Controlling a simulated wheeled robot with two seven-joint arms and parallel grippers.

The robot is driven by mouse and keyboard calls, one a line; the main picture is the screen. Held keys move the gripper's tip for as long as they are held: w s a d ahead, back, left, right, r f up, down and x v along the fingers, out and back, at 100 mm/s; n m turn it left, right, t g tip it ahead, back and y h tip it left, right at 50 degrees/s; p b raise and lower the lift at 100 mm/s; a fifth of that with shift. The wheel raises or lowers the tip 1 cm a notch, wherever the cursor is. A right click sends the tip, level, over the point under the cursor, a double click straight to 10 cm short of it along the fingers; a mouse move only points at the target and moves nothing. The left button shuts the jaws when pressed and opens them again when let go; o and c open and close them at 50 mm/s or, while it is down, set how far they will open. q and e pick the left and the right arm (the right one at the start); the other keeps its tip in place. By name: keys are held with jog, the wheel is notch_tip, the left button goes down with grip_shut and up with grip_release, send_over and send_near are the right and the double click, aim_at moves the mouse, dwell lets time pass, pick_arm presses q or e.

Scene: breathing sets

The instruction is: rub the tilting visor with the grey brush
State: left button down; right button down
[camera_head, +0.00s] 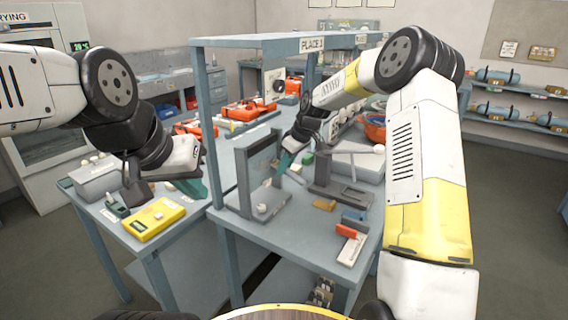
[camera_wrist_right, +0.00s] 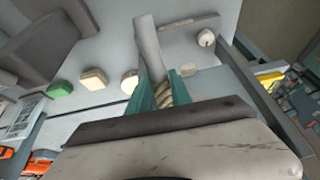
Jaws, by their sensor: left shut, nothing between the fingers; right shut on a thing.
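My right gripper (camera_head: 284,166) is shut on a thin grey bar, which I take to be the grey brush (camera_wrist_right: 149,45). The bar sticks out beyond the teal fingertips (camera_wrist_right: 160,92), and a tan twisted piece shows between the fingers. An upright grey panel on a flat base, probably the tilting visor (camera_head: 256,160), stands at the left of the front table, just left of the right gripper. I cannot tell whether brush and panel touch. My left gripper (camera_head: 193,188) is shut and empty above the left table.
A dark grey lever device (camera_head: 338,188) stands right of the panel. A yellow box (camera_head: 155,218) sits on the left table. A blue-grey frame post (camera_head: 209,125) rises between the tables.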

jog(key=shift+s+a+r, duration=0.8)
jog(key=shift+s+a, duration=2.25)
jog(key=shift+s, duration=1.35)
jog(key=shift+w+d, duration=1.05)
jog(key=shift+w, duration=0.5)
jog(key=shift+w+d, duration=1.1)
jog(key=shift+w, duration=0.5)
jog(key=shift+w+d, duration=1.05)
jog(key=shift+w, duration=0.5)
jog(key=shift+s, duration=0.1)
jog(key=s+a, duration=0.6)
jog(key=s, duration=0.3)
jog(key=shift+s+a, duration=0.15)
jog(key=s+d, duration=0.3)
jog(key=d, duration=0.2)
jog(key=shift+s, duration=0.2)
jog(key=shift+d, duration=0.1)
